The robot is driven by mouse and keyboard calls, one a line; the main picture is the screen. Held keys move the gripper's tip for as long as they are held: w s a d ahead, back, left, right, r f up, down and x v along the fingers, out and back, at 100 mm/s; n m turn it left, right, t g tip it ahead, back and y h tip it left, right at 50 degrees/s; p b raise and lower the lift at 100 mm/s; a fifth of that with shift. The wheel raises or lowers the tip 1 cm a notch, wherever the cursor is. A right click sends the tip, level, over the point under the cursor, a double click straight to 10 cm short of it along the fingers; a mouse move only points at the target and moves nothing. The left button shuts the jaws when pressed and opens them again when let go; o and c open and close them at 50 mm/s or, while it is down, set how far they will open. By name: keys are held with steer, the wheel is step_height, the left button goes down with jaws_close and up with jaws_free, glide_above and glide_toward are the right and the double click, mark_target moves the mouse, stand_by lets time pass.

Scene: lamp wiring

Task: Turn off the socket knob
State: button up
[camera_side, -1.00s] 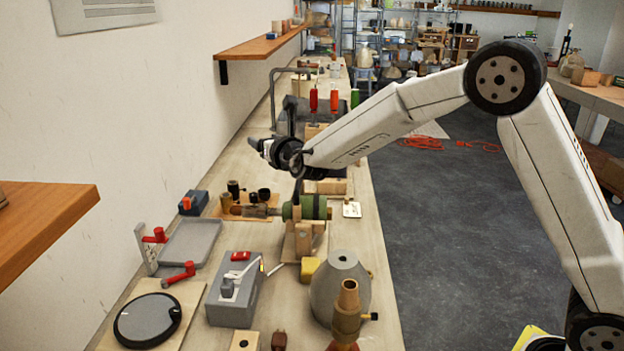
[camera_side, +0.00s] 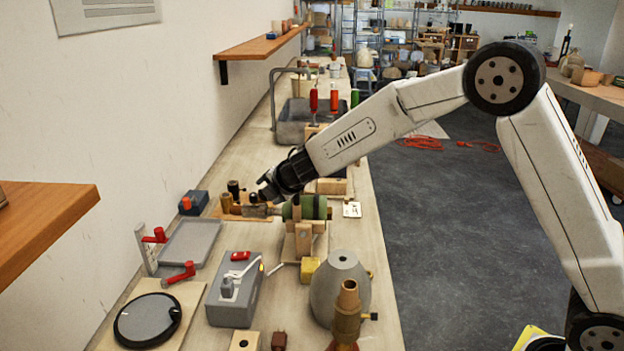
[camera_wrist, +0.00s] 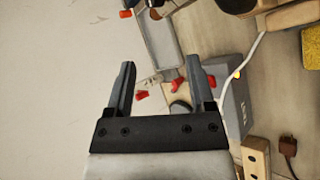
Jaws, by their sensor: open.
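A brass-coloured lamp socket (camera_side: 347,310) stands upright at the front of the bench in the side view. A small dark knob (camera_side: 373,316) juts from its right side; its setting cannot be told. My gripper (camera_side: 264,190) is far behind the socket, above the bench near a wooden board with small parts. In the wrist view my gripper (camera_wrist: 160,72) is open, with nothing between its fingers. The socket and its knob cannot be made out in the wrist view.
A grey cone-shaped lamp base (camera_side: 338,285) stands just behind the socket. A grey box with a red switch (camera_side: 234,290) is to its left. A green cylinder on a wooden stand (camera_side: 303,243) is close to my gripper. A grey tray (camera_side: 190,243) lies near the wall.

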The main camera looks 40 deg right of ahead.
steer(key=w+a+r+m+t+y, duration=0.2)
steer(key=a+r+m+t+y, duration=0.25)
steer(key=m, duration=0.55)
steer(key=w+d+r+m+t+h, duration=0.25)
steer(key=d+r+m+h, duration=0.4)
steer(key=m, duration=0.65)
step_height(320, 180, down, 11)
steer(key=t, duration=0.1)
steer(key=shift+a+r+y, duration=0.15)
steer(key=shift+a+y, duration=0.15)
steer(key=shift+y, duration=0.1)
steer(key=shift+s, duration=0.1)
glide_toward(256, 197)
steer(key=w, duration=0.4)
steer(key=shift+w+d, duration=0.15)
steer(key=shift+w, duration=1.05)
steer(key=shift+w+d, duration=0.2)
steer(key=shift+w, duration=1)
steer(key=shift+w+d, duration=0.15)
steer(key=shift+w, duration=1.05)
